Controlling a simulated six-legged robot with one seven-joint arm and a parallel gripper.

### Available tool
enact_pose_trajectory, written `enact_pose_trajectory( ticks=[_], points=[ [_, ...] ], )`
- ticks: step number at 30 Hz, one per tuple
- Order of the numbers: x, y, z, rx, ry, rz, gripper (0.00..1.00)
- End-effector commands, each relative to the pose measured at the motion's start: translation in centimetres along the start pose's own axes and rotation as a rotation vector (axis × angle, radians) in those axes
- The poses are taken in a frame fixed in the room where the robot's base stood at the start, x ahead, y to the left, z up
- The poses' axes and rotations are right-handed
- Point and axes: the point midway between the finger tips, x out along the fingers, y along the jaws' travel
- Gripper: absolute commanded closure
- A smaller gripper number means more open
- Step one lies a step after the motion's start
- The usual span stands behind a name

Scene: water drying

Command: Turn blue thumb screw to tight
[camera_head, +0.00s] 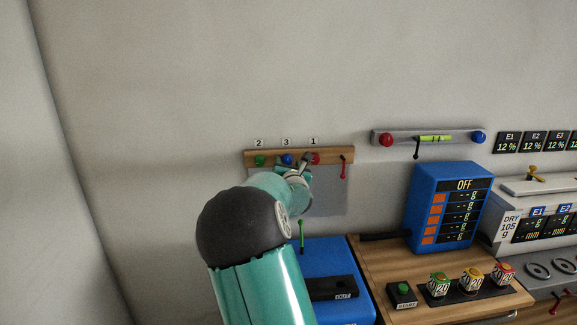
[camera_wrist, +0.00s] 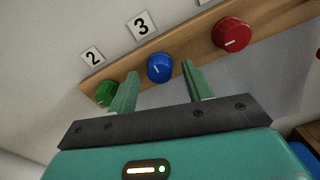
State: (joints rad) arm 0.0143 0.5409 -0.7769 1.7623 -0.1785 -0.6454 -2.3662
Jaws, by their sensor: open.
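The blue thumb screw (camera_wrist: 159,67) is a round blue knob on a wooden rail, under the label 3. It also shows small in the head view (camera_head: 287,159), just above my gripper. My gripper (camera_wrist: 158,82) is open. In the wrist view its two green fingers point toward the rail, with the blue knob between and slightly beyond their tips. Nothing is held. In the head view my arm hides much of the gripper, and I cannot tell whether a finger touches the knob.
A green knob (camera_wrist: 106,93) sits left of the blue one and a red knob (camera_wrist: 231,34) right of it on the wooden rail (camera_wrist: 190,50). A red lever (camera_head: 343,167) hangs at the rail's right. A blue scale box (camera_head: 447,208) reading OFF stands on the wooden bench at right.

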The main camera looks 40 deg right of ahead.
Motion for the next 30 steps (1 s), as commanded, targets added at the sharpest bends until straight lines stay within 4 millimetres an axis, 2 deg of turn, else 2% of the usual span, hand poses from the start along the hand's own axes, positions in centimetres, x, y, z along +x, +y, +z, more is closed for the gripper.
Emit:
enact_pose_trajectory(
  ticks=[6, 13, 23, 30],
  points=[
    [0.02, 0.00, 0.01, 0.001, 0.000, 0.000, 0.50],
    [0.00, 0.00, 0.01, 0.001, 0.000, 0.000, 0.95],
    [-0.02, -0.01, 0.02, 0.032, 0.000, 0.000, 0.95],
    [-0.02, 0.00, 0.00, 0.147, 0.000, 0.000, 0.95]
  ],
)
